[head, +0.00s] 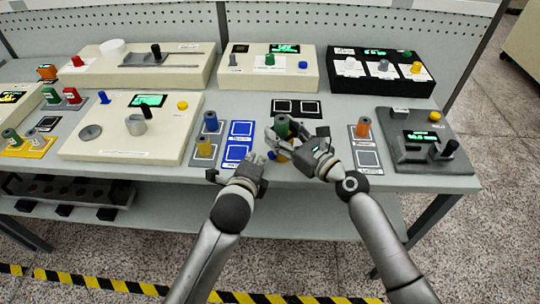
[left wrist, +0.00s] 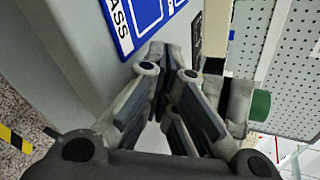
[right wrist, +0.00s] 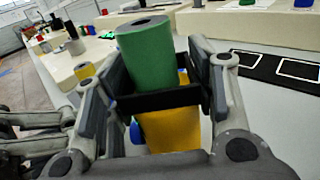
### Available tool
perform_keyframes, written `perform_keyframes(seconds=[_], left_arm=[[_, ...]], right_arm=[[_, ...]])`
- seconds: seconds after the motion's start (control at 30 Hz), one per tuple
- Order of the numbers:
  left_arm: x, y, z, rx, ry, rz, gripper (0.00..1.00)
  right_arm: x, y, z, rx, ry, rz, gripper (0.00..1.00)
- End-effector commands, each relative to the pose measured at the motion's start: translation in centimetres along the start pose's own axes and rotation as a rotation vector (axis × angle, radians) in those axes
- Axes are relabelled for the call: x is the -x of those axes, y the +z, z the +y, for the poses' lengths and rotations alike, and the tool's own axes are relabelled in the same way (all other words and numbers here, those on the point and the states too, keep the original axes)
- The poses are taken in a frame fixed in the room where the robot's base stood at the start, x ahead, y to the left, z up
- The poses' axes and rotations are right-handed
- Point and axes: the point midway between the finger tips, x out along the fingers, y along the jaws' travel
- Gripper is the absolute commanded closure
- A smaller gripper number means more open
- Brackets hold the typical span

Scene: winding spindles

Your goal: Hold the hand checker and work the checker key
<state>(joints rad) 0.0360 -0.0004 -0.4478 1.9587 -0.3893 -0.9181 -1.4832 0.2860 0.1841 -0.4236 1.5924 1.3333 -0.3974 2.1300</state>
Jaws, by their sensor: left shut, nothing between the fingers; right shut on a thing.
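The hand checker appears to be the upright cylinder with a green top (head: 282,126), black band (right wrist: 160,101) and yellow lower part (right wrist: 170,130). My right gripper (head: 296,142) is shut on it at the band, above the front of the bench. A small blue part, perhaps the checker key (right wrist: 135,132), shows beside the yellow part; it is mostly hidden. My left gripper (head: 254,166) is shut and empty, to the left of the checker and slightly lower. In the left wrist view the checker's green end (left wrist: 260,105) shows at the right, apart from the left fingertips (left wrist: 167,58).
A blue pad board (head: 238,140) lies left of the checker, with a blue-and-yellow spindle stand (head: 206,151) beside it. A black pad board (head: 296,109) lies behind. An orange-topped spindle (head: 362,128) and a dark grey machine (head: 400,148) stand to the right.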

Motion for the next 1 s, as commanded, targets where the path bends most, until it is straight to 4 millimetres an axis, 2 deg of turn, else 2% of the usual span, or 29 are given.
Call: perform_keyframes(seconds=[1.0], left_arm=[[-0.58,-0.43,-0.45,0.000,0.000,0.000,1.00]], right_arm=[[0.01,-0.05,0.00,0.000,0.000,0.001,0.79]])
